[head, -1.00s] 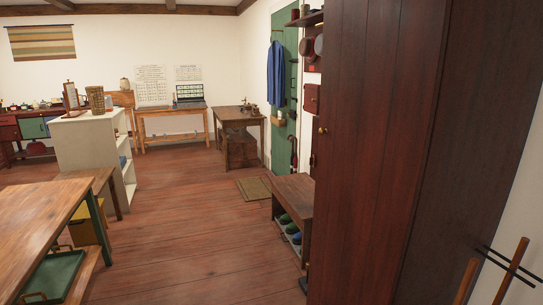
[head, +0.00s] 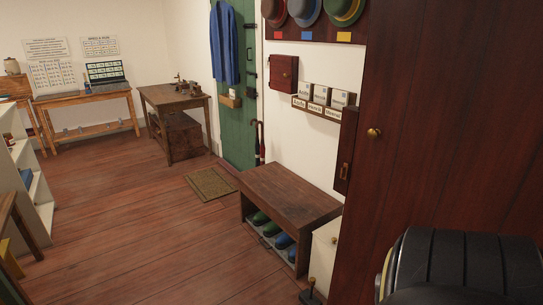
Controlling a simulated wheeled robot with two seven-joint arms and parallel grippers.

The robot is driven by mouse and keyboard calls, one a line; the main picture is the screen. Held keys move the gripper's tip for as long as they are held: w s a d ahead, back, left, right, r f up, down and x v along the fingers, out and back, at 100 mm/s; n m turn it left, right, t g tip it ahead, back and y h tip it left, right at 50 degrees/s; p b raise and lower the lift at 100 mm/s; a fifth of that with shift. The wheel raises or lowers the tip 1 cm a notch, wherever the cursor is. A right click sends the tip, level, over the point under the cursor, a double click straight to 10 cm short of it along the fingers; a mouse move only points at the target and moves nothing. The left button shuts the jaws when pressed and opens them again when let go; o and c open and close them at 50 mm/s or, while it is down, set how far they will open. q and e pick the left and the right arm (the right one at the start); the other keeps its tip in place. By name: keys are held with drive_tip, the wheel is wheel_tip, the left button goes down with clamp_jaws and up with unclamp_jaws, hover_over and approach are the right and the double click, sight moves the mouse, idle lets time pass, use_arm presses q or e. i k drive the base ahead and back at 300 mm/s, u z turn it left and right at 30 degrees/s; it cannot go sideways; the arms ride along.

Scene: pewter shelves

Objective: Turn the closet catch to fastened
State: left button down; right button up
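The tall dark red-brown wooden closet (head: 440,150) fills the right side of the head view, seen at a slant. A round brass knob (head: 374,133) sits on its front near the left edge. I cannot make out a catch on the closet. A narrow dark wooden piece with a small brass fitting (head: 344,172) shows just left of the closet; I cannot tell whether it belongs to it. A black, rounded part of mine covers the lower right corner. Neither of my grippers is in view.
A shoe bench (head: 290,195) with several shoes stands against the wall left of the closet, beside a low white cabinet (head: 322,255). Hats, a small red-brown wall box (head: 284,73) and a card rack (head: 322,108) hang above. The floor (head: 150,250) left of the bench is open.

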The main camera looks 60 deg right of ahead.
sight(344, 171)
drive_tip(key=z, duration=0.5)
drive_tip(key=i, duration=1.45)
drive_tip(key=z, duration=1.2)
